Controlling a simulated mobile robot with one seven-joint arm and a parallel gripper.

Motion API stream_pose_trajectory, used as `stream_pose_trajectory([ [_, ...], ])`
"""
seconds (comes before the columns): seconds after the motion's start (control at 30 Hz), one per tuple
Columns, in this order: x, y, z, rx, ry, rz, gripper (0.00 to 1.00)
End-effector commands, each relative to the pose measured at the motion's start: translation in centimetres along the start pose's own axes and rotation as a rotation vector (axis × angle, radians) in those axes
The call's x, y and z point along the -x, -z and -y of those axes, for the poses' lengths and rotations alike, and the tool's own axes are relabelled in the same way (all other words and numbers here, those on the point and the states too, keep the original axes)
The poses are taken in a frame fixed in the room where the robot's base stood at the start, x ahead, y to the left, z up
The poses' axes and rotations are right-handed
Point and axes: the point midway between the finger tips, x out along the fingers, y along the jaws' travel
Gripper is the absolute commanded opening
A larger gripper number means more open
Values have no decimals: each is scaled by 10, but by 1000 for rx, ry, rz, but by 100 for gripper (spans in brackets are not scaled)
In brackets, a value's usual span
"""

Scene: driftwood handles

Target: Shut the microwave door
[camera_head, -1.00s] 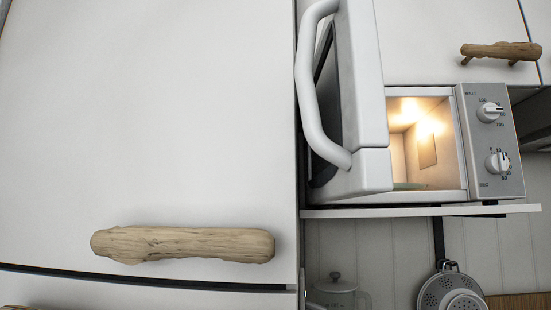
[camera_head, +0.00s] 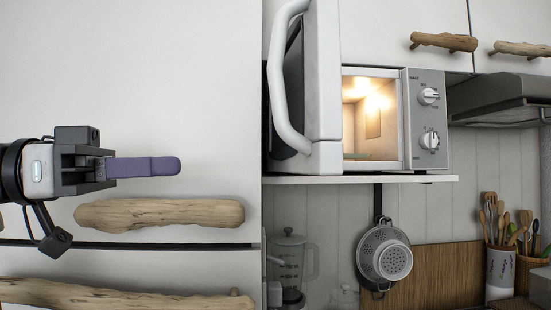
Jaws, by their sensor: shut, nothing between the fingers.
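The white microwave (camera_head: 425,120) sits on a shelf, its lit inside showing. Its door (camera_head: 325,75) stands wide open, swung out toward me on the left side, with a thick white curved handle (camera_head: 284,80) on its left. My gripper (camera_head: 178,166) is at the left, its purple fingers shut together and empty, pointing right. It is in front of the tall white cabinet, apart from the microwave door and to the lower left of the handle.
The tall white cabinet (camera_head: 130,70) at left has driftwood handles, one (camera_head: 160,213) just below my gripper. The shelf (camera_head: 370,180) carries the microwave. A colander (camera_head: 384,255) hangs below it, a blender (camera_head: 290,262) stands lower left, and a range hood (camera_head: 500,100) is at right.

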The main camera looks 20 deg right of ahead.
Motion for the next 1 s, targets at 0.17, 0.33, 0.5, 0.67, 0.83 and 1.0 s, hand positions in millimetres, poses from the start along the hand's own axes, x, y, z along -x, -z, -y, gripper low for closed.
stream_pose_trajectory([
  [0.17,-11,0,-9,2,-56,51,0],
  [0.33,-35,0,-10,2,-55,50,0],
  [0.5,-72,-1,-12,2,-55,49,0],
  [0.67,-104,-3,-14,2,-54,48,0],
  [0.83,-130,-4,-15,2,-53,47,0],
  [1.0,-142,-6,-16,2,-52,46,0],
])
